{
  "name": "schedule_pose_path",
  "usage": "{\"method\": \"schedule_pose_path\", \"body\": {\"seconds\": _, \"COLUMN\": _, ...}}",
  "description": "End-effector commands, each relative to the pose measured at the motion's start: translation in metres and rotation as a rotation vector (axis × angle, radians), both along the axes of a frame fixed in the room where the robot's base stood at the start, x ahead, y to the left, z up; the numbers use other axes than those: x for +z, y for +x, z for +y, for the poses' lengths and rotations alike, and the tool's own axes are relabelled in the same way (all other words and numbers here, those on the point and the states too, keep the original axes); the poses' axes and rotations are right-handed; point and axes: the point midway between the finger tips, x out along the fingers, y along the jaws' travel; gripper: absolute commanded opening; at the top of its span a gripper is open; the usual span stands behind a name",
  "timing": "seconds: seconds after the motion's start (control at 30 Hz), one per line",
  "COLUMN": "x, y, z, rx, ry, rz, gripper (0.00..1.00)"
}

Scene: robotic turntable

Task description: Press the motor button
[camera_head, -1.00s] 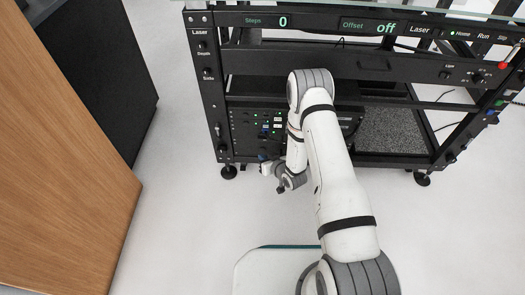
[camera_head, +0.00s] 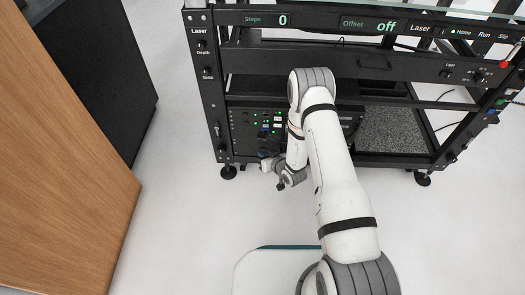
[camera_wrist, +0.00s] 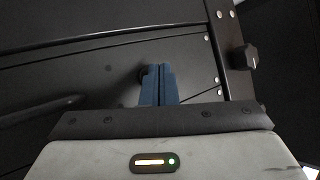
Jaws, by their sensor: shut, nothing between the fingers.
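My gripper (camera_wrist: 160,72) is shut and empty, its two blue fingers pressed together and pointing at a dark panel in the wrist view. A small dark round part (camera_wrist: 144,76) shows just left of the fingertips, partly hidden by them; I cannot tell whether they touch it. My arm covers part of this panel. I cannot make out which control is the motor button.
A black knob (camera_wrist: 243,57) sits on an upright to the right in the wrist view. The black rack (camera_head: 300,48) carries displays reading Steps 0 and Offset off. A wooden cabinet (camera_head: 60,170) stands at left. The white floor (camera_head: 190,220) between is clear.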

Motion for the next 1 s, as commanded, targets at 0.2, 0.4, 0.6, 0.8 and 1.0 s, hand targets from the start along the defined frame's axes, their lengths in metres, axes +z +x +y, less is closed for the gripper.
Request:
{"method": "schedule_pose_path", "body": {"seconds": 0.2, "x": 0.000, "y": 0.003, "z": 0.000, "rx": 0.000, "ry": 0.000, "rz": -0.001, "gripper": 0.00}}
{"method": "schedule_pose_path", "body": {"seconds": 0.4, "x": 0.000, "y": 0.004, "z": 0.000, "rx": 0.000, "ry": 0.000, "rz": -0.001, "gripper": 0.00}}
{"method": "schedule_pose_path", "body": {"seconds": 0.6, "x": 0.000, "y": 0.001, "z": 0.000, "rx": 0.001, "ry": 0.001, "rz": 0.000, "gripper": 0.00}}
{"method": "schedule_pose_path", "body": {"seconds": 0.8, "x": 0.000, "y": -0.009, "z": 0.001, "rx": 0.002, "ry": -0.001, "rz": 0.000, "gripper": 0.00}}
{"method": "schedule_pose_path", "body": {"seconds": 1.0, "x": 0.000, "y": -0.013, "z": 0.001, "rx": 0.001, "ry": 0.000, "rz": 0.000, "gripper": 0.00}}
